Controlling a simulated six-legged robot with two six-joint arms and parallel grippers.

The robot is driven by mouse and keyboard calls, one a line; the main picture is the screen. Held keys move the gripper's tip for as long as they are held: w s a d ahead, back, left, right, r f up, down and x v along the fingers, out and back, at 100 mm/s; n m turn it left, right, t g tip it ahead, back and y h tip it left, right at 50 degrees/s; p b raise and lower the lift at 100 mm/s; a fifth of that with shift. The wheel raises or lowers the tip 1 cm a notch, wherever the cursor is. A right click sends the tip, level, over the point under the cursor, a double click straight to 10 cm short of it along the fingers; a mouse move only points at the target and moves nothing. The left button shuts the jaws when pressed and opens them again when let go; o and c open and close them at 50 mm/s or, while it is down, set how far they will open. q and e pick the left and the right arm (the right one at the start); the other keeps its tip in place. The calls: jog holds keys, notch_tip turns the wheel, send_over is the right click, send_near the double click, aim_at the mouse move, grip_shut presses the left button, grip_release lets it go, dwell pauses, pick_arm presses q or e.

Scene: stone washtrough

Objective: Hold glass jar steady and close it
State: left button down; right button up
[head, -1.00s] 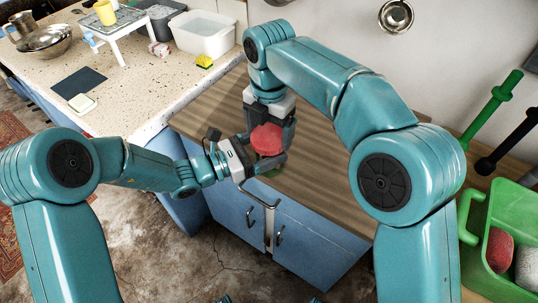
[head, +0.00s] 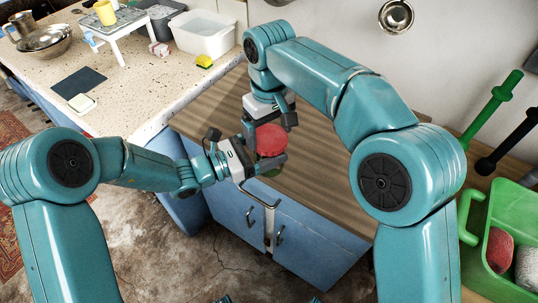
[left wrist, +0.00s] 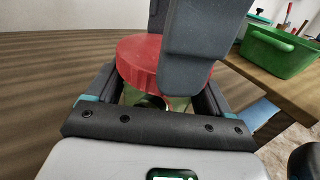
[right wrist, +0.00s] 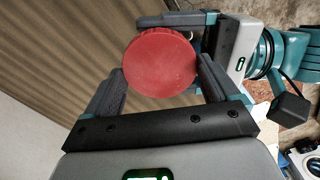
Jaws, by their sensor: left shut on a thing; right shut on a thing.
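The glass jar shows as greenish glass (left wrist: 177,103) under its red lid in the left wrist view, mostly hidden by my grippers. The round red lid (head: 271,140) sits on top of the jar; whether it is fully seated I cannot tell. My left gripper (head: 264,164) comes in from the left and is shut around the jar below the lid. My right gripper (head: 270,118) reaches down from above, its fingers shut on the lid's sides. The right wrist view shows the lid (right wrist: 160,62) between its fingers, with a left gripper finger beyond it.
The jar is over a brown wooden counter (head: 325,165) with blue cupboard doors below. A green crate (head: 478,225) stands at the right. A yellow sponge (head: 204,62) and a white tub (head: 203,35) stand on the speckled worktop behind. The counter behind the jar is clear.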

jog(key=m, duration=0.5)
jog(key=shift+m, duration=0.3)
jog(key=m, duration=0.4)
jog(key=shift+m, duration=0.3)
jog(key=shift+c, duration=0.2)
jog(key=shift+o, duration=0.2)
jog(key=m, duration=0.3)
jog(key=o, duration=0.9)
jog(key=shift+r, duration=2.2)
